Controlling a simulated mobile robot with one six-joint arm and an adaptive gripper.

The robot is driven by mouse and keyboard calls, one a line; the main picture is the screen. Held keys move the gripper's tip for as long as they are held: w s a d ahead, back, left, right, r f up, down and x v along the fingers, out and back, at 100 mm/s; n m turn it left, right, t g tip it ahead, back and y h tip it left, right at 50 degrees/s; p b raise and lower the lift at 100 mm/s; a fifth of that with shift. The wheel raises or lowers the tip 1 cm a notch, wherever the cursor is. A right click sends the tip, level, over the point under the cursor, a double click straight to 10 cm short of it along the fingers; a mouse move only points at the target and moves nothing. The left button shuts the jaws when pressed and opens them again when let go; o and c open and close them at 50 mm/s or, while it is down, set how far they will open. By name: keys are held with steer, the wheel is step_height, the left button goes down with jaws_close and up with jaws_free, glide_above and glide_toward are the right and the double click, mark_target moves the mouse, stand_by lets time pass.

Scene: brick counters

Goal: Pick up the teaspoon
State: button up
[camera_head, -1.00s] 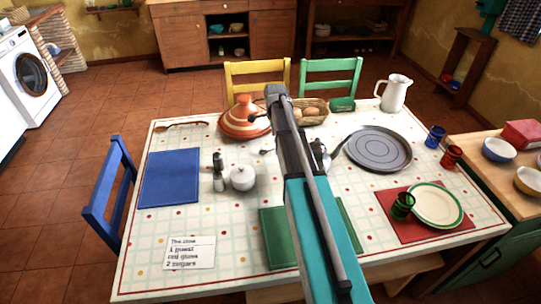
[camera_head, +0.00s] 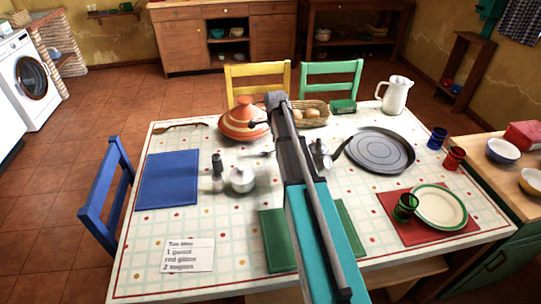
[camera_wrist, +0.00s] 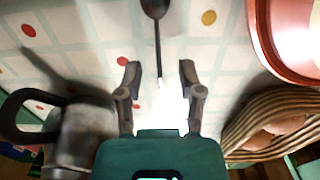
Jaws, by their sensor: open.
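The teaspoon (camera_wrist: 157,38) lies on the checked tablecloth in the wrist view, dark bowl at the top and thin handle pointing down. Its handle end shows between the fingertips of my gripper (camera_wrist: 159,68), which is open and empty. A bright patch of light hides part of the handle end, and I cannot tell how high the fingers are above the cloth. In the head view the teaspoon (camera_head: 263,154) is a small grey shape left of my arm. My arm hides most of the gripper there.
A moka pot (camera_wrist: 85,135) stands close on the left in the wrist view, a bread basket (camera_wrist: 258,118) and an orange tagine (camera_wrist: 285,45) on the right.

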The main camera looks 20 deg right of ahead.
steer(key=shift+f+b, duration=1.55)
steer(key=shift+f, duration=0.35)
jaws_close()
